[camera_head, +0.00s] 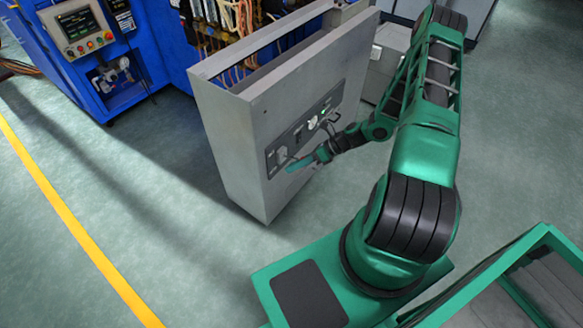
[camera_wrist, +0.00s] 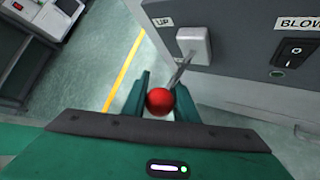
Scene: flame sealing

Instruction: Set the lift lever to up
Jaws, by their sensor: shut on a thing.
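The lift lever has a red ball knob (camera_wrist: 160,101) on a thin metal shaft. The shaft runs from a pale switch base (camera_wrist: 193,43) on the grey cabinet. The knob lies below the "UP" label (camera_wrist: 163,21) in the wrist view; I cannot tell if the lever is set to up. My gripper (camera_wrist: 159,84) is shut on the lever, its green fingers on either side of the red knob. In the head view, my gripper (camera_head: 297,165) reaches the left end of the cabinet's control panel (camera_head: 300,137) and hides the knob there.
The tall grey cabinet (camera_head: 245,150) stands open at the top. A black rocker switch (camera_wrist: 294,51) marked "BLOW" sits right of the lever in the wrist view. Blue machinery (camera_head: 100,50) stands behind. The floor left of the cabinet is clear, with a yellow line (camera_head: 75,223).

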